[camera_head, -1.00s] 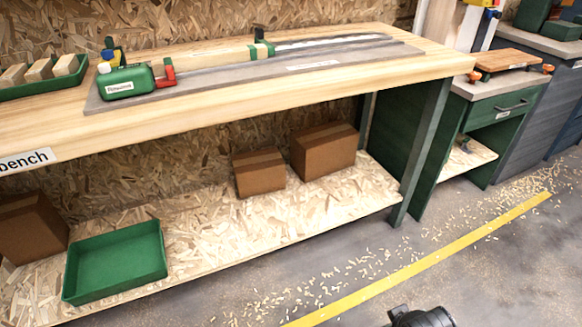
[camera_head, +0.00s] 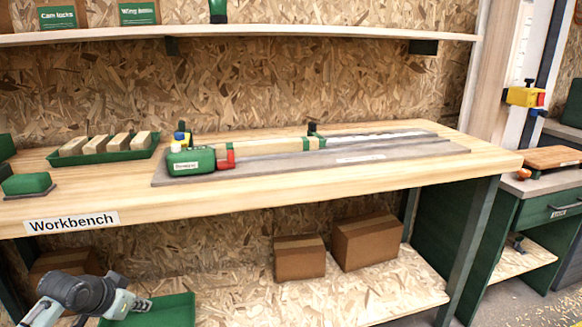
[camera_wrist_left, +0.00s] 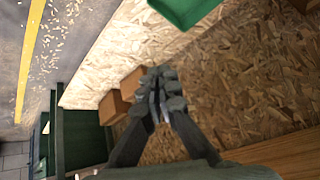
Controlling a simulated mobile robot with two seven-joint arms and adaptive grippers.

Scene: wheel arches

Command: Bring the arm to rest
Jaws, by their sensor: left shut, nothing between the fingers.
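My left arm comes in at the lower left of the head view, in front of the workbench (camera_head: 330,190). Its gripper (camera_head: 140,303) is in front of the green tray (camera_head: 178,312) on the lower shelf. In the left wrist view the gripper's fingers (camera_wrist_left: 160,84) are together, with nothing between them. My right gripper is not in view.
On the bench top are a green tool (camera_head: 191,161) on a grey board (camera_head: 300,163) and a green tray of wooden blocks (camera_head: 105,152). Two cardboard boxes (camera_head: 300,260) (camera_head: 367,240) stand on the lower shelf (camera_head: 330,296). A side cabinet (camera_head: 540,212) stands at the right.

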